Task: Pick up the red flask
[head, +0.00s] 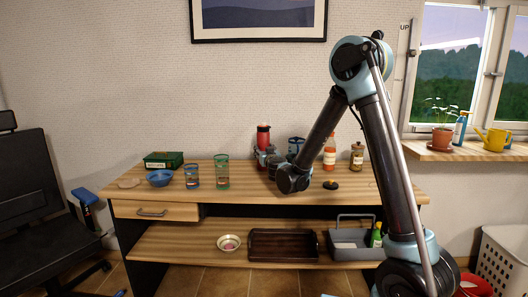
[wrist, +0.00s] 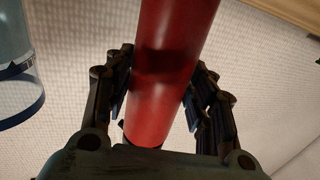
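The red flask (head: 263,135) stands out at the back of the wooden desk in the head view, with a dark band below its red top. My gripper (head: 264,158) is at its lower body, partly hidden behind my arm. In the wrist view the red flask (wrist: 168,75) runs between the two fingers of my gripper (wrist: 160,88). The finger pads lie against both its sides, and the gripper looks shut on it. The flask's foot is hidden, so I cannot tell whether it rests on the desk.
A blue glass (head: 296,145) stands close right of the flask and shows in the wrist view (wrist: 18,85). A sauce bottle (head: 329,152) and jar (head: 356,157) stand further right. Two glasses, a blue bowl (head: 160,178) and a green box (head: 163,160) are left.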

